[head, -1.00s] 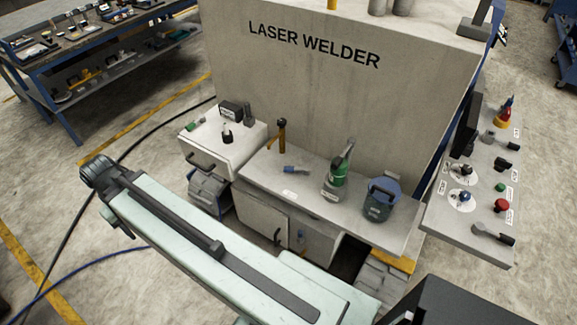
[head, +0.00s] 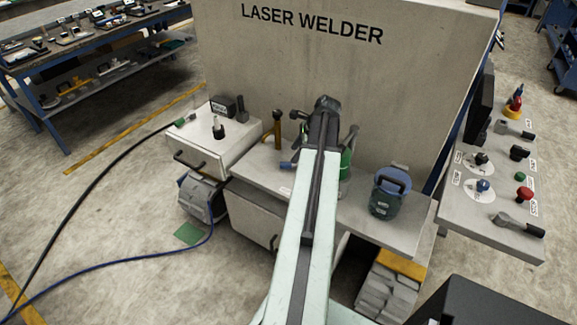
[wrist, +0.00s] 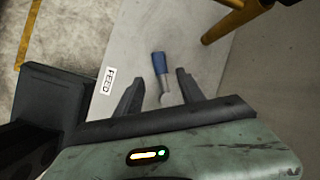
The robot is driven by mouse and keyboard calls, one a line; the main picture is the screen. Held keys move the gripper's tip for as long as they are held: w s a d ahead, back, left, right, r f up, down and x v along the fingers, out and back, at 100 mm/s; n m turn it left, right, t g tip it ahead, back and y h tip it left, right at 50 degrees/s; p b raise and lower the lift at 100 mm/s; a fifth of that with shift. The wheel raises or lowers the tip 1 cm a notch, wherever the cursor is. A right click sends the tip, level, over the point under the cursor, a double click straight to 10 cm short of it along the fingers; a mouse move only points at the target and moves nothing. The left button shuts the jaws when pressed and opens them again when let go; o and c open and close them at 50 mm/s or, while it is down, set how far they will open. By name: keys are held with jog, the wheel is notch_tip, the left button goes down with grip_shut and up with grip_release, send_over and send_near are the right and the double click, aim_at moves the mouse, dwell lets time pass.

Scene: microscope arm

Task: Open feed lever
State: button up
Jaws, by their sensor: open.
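The feed lever (wrist: 161,69) has a blue handle and a grey shaft, and lies on the grey worktop beside a white FEED label (wrist: 107,80). In the head view, the blue handle of the lever (head: 288,165) shows just left of my arm. My gripper (wrist: 159,77) is open, with its two dark fingers apart in the wrist view. The lever appears between the fingers there, its grey end toward my palm. I cannot tell how far above it the fingers are.
An orange-yellow post (head: 277,127) stands behind the lever. A green bottle (head: 346,162) is partly hidden behind my arm, and a blue-lidded canister (head: 390,193) stands to the right. The LASER WELDER wall (head: 400,90) rises behind. The worktop (head: 405,228) is clear at its right front.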

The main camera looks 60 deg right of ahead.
aim_at(287, 163)
jog(key=b+x, duration=0.7)
jog(key=x, duration=0.1)
jog(key=shift+r, duration=0.1)
grip_shut()
dwell(1.1)
